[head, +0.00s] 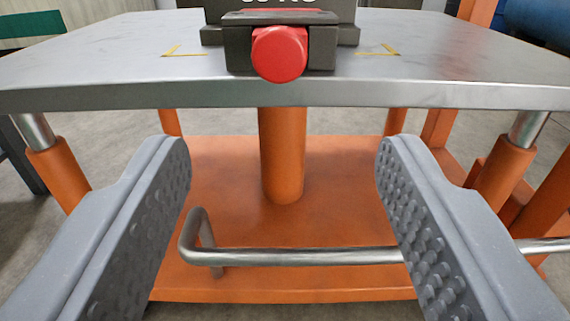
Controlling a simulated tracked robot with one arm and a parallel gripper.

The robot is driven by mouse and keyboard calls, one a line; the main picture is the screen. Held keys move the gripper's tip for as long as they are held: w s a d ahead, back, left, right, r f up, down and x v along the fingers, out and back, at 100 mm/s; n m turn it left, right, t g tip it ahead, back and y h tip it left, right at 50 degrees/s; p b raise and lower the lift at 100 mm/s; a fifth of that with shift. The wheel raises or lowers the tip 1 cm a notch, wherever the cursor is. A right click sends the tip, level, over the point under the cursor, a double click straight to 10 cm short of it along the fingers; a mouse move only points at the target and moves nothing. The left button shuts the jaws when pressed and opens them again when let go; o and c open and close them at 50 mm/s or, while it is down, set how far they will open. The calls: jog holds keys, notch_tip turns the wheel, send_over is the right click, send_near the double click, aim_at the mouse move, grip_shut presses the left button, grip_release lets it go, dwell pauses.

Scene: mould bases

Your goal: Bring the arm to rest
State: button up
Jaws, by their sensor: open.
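My gripper (284,160) is open and empty in the head view. Its two grey fingers with studded inner pads stand wide apart, left and right. The fingertips show just below the front edge of a grey metal table (130,75). A dark block (340,45) with a red knob (280,54) on its front sits on the table, above and beyond the fingers. The top of the block is cut off by the picture edge.
An orange column (282,150) and orange base plate (230,275) are under the table. A bent metal bar (320,257) runs low across the front. Orange legs (60,178) stand at the sides. Yellow corner marks (180,53) lie on the table; its top beside the block is clear.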

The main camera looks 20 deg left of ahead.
jog(key=w+d+r+n+h, duration=0.1)
jog(key=w+r, duration=0.5)
jog(key=r, duration=0.5)
jog(key=w+d+r+h, duration=0.1)
jog(key=w+r, duration=0.4)
jog(key=r, duration=0.6)
notch_tip(320, 180, up, 25)
jog(key=m+h, duration=0.1)
jog(key=h, duration=0.2)
jog(key=s+a+r+m+g+h, duration=0.1)
jog(key=s+r, duration=0.6)
jog(key=r, duration=0.4)
jog(key=s+a+r+m, duration=0.1)
jog(key=s+r+m, duration=0.1)
jog(key=s+r, duration=0.7)
jog(key=s+a+r, duration=0.2)
jog(key=s+r, duration=0.5)
jog(key=s, duration=0.2)
jog(key=s+a+r, duration=0.2)
jog(key=s+r, duration=0.5)
jog(key=s, duration=0.2)
jog(key=shift+r+m+g+p, duration=0.2)
jog(key=shift+m+g+p, duration=0.1)
jog(key=shift+g+p, duration=0.1)
